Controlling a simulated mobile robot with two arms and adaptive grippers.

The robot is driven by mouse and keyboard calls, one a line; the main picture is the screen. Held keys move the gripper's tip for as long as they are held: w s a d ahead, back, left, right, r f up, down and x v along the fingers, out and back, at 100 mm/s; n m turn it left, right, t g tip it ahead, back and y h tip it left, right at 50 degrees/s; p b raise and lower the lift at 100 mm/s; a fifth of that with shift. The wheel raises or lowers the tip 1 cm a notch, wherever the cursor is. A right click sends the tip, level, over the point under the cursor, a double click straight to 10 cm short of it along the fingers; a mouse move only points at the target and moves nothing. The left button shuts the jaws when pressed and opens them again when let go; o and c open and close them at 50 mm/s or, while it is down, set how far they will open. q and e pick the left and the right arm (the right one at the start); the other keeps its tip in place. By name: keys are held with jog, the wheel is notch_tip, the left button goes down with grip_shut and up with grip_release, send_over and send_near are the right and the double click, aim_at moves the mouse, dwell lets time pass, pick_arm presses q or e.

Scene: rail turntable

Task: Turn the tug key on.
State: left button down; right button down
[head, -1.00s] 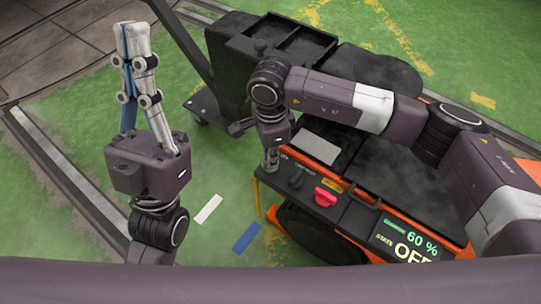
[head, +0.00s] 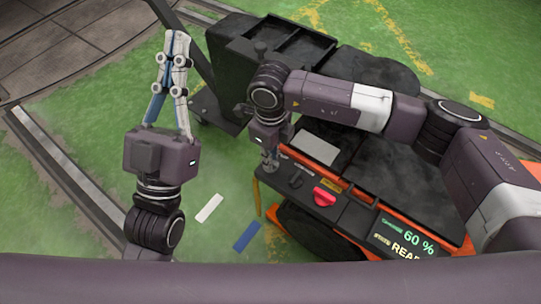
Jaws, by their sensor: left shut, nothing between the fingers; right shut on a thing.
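The orange and black tug (head: 395,175) stands at the right, with a dark control panel (head: 312,186) along its near side. My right gripper (head: 269,163) reaches down to the left end of this panel and is shut on the tug key, which the gripper itself hides. The tug's display (head: 405,240) shows 60 % and a state line that reads as READY, its end cut by my arm. My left gripper (head: 178,42) points up in the picture, shut and empty, well left of the tug.
A red knob (head: 324,196) and a dark round knob (head: 296,181) sit on the panel just right of my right gripper. A black cart (head: 270,50) stands behind. White (head: 209,208) and blue (head: 246,237) floor marks lie on open green floor.

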pick_arm(q)
jog(key=shift+w+f+g, duration=0.3)
jog(key=shift+w+f, duration=0.2)
pick_arm(e)
jog(key=shift+m, duration=0.6)
jog(key=c, duration=2)
grip_release()
jog(key=shift+r, duration=0.1)
notch_tip(320, 180, up, 12)
jog(key=shift+f, duration=0.1)
